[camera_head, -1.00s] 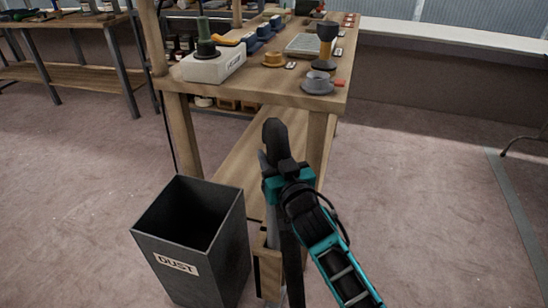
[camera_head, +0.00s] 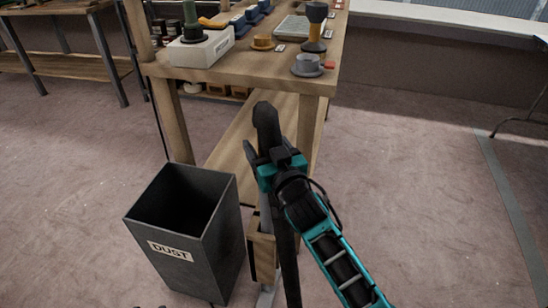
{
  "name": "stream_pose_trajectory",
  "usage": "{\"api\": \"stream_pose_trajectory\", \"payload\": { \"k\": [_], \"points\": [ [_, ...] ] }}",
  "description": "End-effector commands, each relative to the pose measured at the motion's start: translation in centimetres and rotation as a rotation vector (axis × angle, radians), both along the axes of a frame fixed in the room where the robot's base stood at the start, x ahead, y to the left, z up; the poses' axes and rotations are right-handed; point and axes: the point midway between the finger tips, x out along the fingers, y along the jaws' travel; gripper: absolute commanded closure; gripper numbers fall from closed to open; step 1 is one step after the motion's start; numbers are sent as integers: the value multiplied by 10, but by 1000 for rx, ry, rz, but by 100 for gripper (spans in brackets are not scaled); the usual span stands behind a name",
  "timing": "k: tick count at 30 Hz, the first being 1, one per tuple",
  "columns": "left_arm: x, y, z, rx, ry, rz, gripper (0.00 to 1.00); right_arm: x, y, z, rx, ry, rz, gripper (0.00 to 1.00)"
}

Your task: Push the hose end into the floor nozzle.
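My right gripper (camera_head: 275,160), on a teal and black arm from the lower right, is in front of the workbench's near end. It appears shut on a dark tube, which I take to be the hose end (camera_head: 267,122); its blunt tip points up. A dark length (camera_head: 288,262) runs from the gripper to the bottom edge. The arm hides part of it. I cannot make out the floor nozzle for certain. My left gripper is not recognisable; only a small dark sliver shows at the bottom edge.
A dark open bin marked DUST (camera_head: 205,250) stands left of the gripper. The workbench (camera_head: 240,75) carries a white block (camera_head: 201,48), a grey round fitting (camera_head: 308,66) and other parts. A narrow wooden box (camera_head: 262,246) is beside the bin.

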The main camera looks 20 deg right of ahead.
Motion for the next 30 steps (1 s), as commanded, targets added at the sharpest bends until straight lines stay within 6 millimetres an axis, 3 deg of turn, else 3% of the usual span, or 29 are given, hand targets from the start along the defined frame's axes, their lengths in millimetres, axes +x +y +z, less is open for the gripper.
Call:
{"api": "stream_pose_trajectory", "payload": {
  "k": [18,24,30],
  "points": [
    [-1,2,18,10,0,-7,57,-104,-7,0,1,5,-1,33],
    [-1,2,19,10,0,-6,57,-122,-8,0,1,3,-1,33],
    [-1,2,20,10,0,-6,57,-125,-8,0,0,1,-1,33]
  ]
}}
